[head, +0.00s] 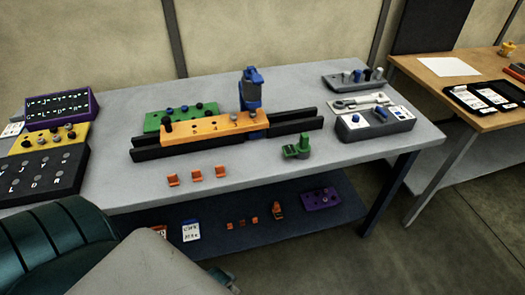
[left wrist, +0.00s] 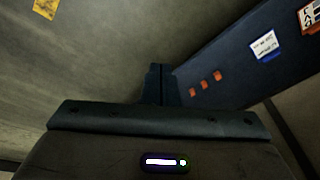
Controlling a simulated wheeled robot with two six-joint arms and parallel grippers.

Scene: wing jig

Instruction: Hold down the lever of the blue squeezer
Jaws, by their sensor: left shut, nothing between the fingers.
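The blue squeezer (head: 250,92) stands upright on the grey table (head: 385,145), behind the right part of an orange bar (head: 205,128). Its top blue part (head: 254,74) looks like the lever, but its exact position is too small to tell. The orange bar hides the squeezer's lower part. My left gripper (left wrist: 162,84) shows in the left wrist view with its two fingers together and nothing between them. There it is low, near the lower shelf (left wrist: 225,70), well away from the squeezer. The squeezer is not in that view. My right gripper is in neither view.
Black rails (head: 290,128) lie along the orange bar, with a green block (head: 165,118) behind. Several orange clips (head: 197,175) and a green clamp (head: 297,148) sit in front. A grey box (head: 375,124) stands at right, lettered panels (head: 40,172) at left. The front table edge lies between.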

